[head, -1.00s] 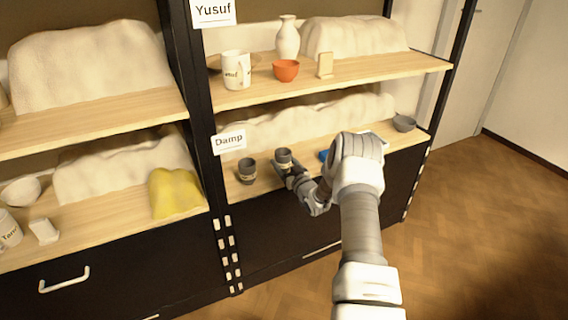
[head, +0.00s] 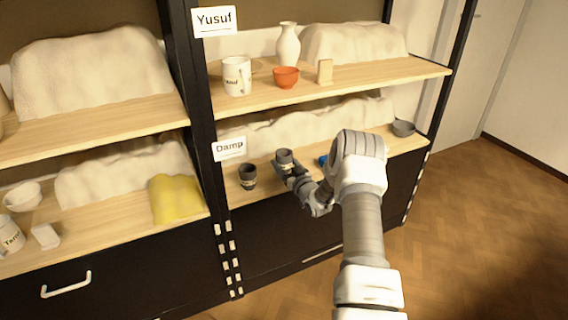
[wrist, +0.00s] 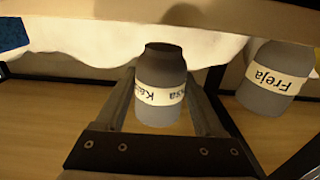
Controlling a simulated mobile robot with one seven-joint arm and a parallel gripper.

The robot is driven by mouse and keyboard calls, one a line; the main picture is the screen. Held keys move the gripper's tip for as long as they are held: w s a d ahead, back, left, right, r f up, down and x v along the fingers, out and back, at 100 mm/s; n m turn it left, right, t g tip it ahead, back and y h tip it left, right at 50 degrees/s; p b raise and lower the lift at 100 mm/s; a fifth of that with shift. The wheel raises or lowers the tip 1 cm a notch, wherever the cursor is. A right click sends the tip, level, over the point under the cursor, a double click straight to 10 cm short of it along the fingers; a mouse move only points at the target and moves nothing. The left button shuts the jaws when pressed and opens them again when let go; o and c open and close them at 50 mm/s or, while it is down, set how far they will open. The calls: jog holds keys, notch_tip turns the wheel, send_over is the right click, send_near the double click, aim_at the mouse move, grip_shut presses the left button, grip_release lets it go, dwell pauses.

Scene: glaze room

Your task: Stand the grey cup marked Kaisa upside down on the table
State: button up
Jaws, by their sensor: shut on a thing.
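The grey cup marked Kaisa (wrist: 160,85) is between the two fingers of my gripper (wrist: 165,100), which is shut on it. Its name reads upside down in the wrist view, and its narrower dark end is at the top of that picture. In the head view the cup (head: 284,160) is at the lower right shelf (head: 262,185), at the end of my arm. I cannot tell whether it touches the board. No table shows clearly.
A "Damp" sign (head: 229,148) hangs at the shelf's left post. A blue thing (head: 323,160) and a grey bowl (head: 403,128) are to the right. The upper shelf (head: 350,73) hangs above with a mug, bowl and vase. Open floor (head: 480,220) lies to the right.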

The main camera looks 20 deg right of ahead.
jog(key=s+p, duration=0.2)
jog(key=s, duration=1.1)
jog(key=shift+s+d+p, duration=0.2)
jog(key=shift+d+p, duration=0.05)
jog(key=shift+p, duration=0.05)
jog(key=shift+r, duration=0.1)
jog(key=s+a+r, duration=0.3)
jog(key=a, duration=0.8)
jog(key=s+a+r, duration=0.3)
jog(key=a+r, duration=0.1)
jog(key=a, duration=0.7)
notch_tip(320, 180, up, 24)
jog(key=p, duration=2.4)
jog(key=shift+h, duration=0.3)
jog(key=shift+s+d, duration=0.1)
jog(key=shift+d, duration=0.05)
